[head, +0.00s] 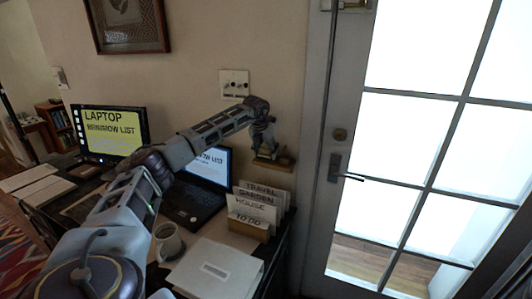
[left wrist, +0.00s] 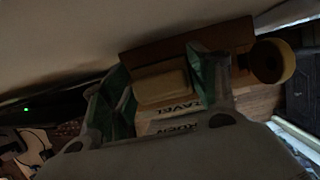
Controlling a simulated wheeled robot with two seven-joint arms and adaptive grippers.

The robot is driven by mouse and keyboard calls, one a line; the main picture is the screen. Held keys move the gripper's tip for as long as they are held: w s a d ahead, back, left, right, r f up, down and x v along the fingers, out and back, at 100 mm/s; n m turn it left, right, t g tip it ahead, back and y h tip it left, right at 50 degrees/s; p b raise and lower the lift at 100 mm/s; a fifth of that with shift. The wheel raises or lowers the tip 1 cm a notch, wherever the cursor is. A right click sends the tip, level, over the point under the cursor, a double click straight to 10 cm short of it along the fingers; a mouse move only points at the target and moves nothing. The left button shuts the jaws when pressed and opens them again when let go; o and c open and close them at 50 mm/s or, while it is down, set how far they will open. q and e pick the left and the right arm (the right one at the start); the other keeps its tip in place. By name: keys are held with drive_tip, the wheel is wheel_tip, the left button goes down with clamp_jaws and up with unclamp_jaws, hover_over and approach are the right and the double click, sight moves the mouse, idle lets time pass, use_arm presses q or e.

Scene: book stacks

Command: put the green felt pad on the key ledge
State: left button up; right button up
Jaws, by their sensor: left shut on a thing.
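My left gripper (head: 266,152) is at the wall beside the door, just above the small wooden key ledge (head: 286,163). In the left wrist view its fingers (left wrist: 160,85) are closed around a small block-like thing (left wrist: 162,87), most likely the green felt pad. It looks tan in the dim light, and green shows along both fingers, so its colour is unclear. The ledge also shows in the left wrist view (left wrist: 190,42), just beyond the fingers. Whether the held thing touches the ledge cannot be told. My right gripper is not in view.
A card sorter (head: 252,228) with labelled cards stands below the ledge on the desk. A laptop (head: 195,185), a mug (head: 168,240) and a white binder (head: 215,270) are near it. The door handle (head: 345,174) is right of the ledge. A round yellowish thing (left wrist: 280,62) lies beside the ledge's end.

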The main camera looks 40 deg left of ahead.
use_arm(q)
drive_tip(key=shift+w+f, duration=0.15)
drive_tip(key=shift+f, duration=0.15)
drive_tip(key=o, duration=1.1)
drive_tip(key=shift+o, duration=0.2)
drive_tip(key=shift+r, duration=0.15)
drive_tip(key=v, duration=0.7)
drive_tip(key=shift+r, duration=0.2)
